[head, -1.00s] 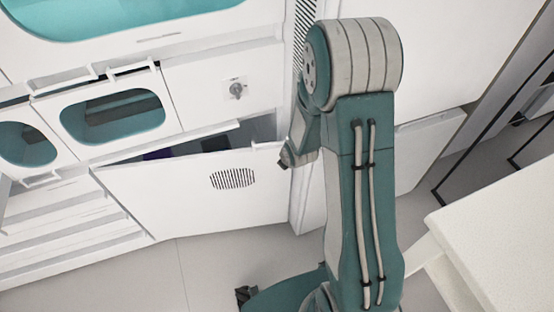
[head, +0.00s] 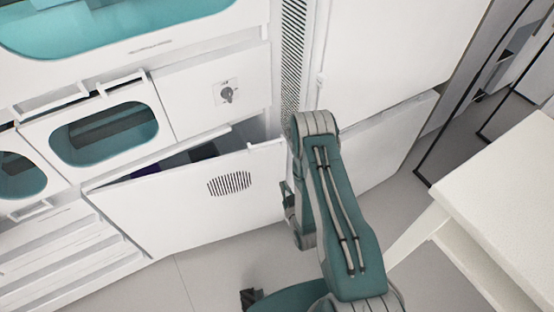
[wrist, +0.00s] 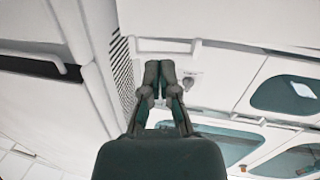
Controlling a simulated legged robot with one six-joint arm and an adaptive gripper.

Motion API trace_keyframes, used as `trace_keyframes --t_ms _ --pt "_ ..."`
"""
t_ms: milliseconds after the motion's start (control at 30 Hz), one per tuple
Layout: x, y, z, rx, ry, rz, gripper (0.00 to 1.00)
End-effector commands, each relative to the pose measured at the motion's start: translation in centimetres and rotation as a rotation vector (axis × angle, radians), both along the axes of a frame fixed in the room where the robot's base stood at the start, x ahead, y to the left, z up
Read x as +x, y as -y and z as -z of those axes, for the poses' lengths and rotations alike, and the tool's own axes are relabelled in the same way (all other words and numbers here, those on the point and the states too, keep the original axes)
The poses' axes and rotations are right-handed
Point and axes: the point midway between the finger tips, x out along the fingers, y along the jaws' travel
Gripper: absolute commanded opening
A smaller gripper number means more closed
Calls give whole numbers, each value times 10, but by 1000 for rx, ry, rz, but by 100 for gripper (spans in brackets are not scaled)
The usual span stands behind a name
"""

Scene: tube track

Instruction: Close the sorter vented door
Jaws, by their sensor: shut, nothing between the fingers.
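The sorter vented door (head: 175,212) is a wide white panel with a dark oval vent (head: 229,183), low in the cabinet in the head view. It is ajar: its top edge tilts outward, leaving a dark gap above it. My gripper (wrist: 160,68) shows in the wrist view with its dark fingers together and nothing between them. In the head view my arm stands at the door's right end and mostly hides the gripper. I cannot tell whether it touches the door.
Above the door are a white panel with a knob (head: 226,95) and a teal-windowed drawer (head: 103,134). A louvred strip (head: 292,60) runs up beside them. A white table (head: 500,190) stands at the right. Grey floor (head: 215,265) is open in front of the door.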

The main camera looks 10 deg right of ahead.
Motion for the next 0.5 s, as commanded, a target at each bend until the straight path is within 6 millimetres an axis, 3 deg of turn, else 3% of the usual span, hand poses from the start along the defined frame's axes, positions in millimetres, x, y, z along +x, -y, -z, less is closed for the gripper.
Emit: trace_keyframes --t_ms 100,233,500 --pt "-7 -1 2 85 29 4 0" --pt "0 0 1 102 38 5 0" --pt "46 -7 0 97 40 4 0"
